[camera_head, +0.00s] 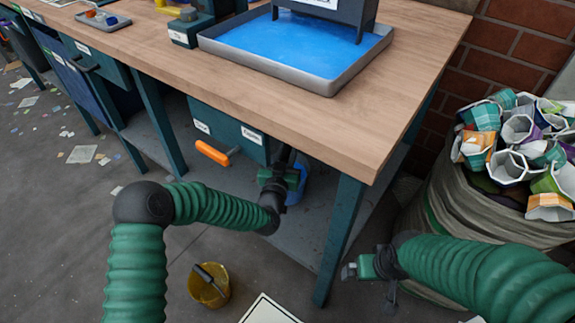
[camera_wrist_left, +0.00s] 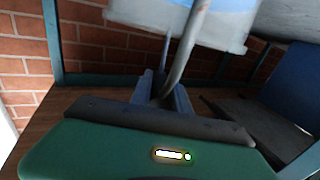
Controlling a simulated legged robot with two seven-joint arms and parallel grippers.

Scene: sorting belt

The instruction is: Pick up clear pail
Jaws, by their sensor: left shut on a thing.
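The clear pail shows at the top of the left wrist view (camera_wrist_left: 185,15) as a pale bluish, see-through wall with a lighter rim. A thin curved handle (camera_wrist_left: 187,55) runs from it down between the jaws of my left gripper (camera_wrist_left: 165,92), which is shut on the handle. In the head view my left gripper (camera_head: 283,168) reaches under the workbench, and a blue piece of the pail (camera_head: 298,184) shows beside it, mostly hidden by the gripper. My right gripper (camera_head: 368,267) hangs low in front of the bench, apart from the pail; its jaw opening is unclear.
A yellow bucket (camera_head: 209,286) stands on the floor. A sack of cups (camera_head: 465,215) stands at right.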

